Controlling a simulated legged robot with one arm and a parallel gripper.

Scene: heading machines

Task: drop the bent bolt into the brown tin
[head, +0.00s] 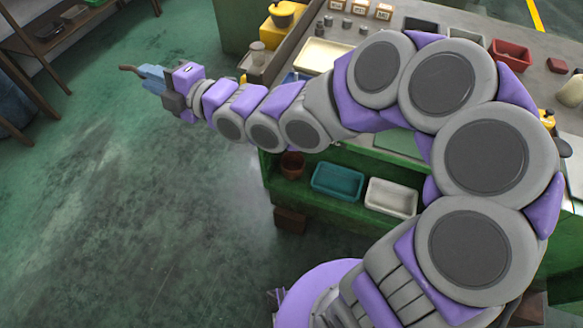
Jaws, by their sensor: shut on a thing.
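The bent bolt (129,69) is a small brownish, curved piece at the upper left, sticking out past my fingertips. My gripper (149,76) is shut on it and holds it out over the open floor, left of the workbench. A small round brown container (292,166), which looks like the brown tin, stands on the green lower shelf. It is below and to the right of my gripper, well apart from it. Its inside is too small to make out.
A teal tray (338,182) and a white tray (391,198) stand right of the tin on the shelf (325,212). The bench top carries a cream tray (322,55) and a red bin (511,54). My arm hides part of the bench. Open floor (130,200) lies left.

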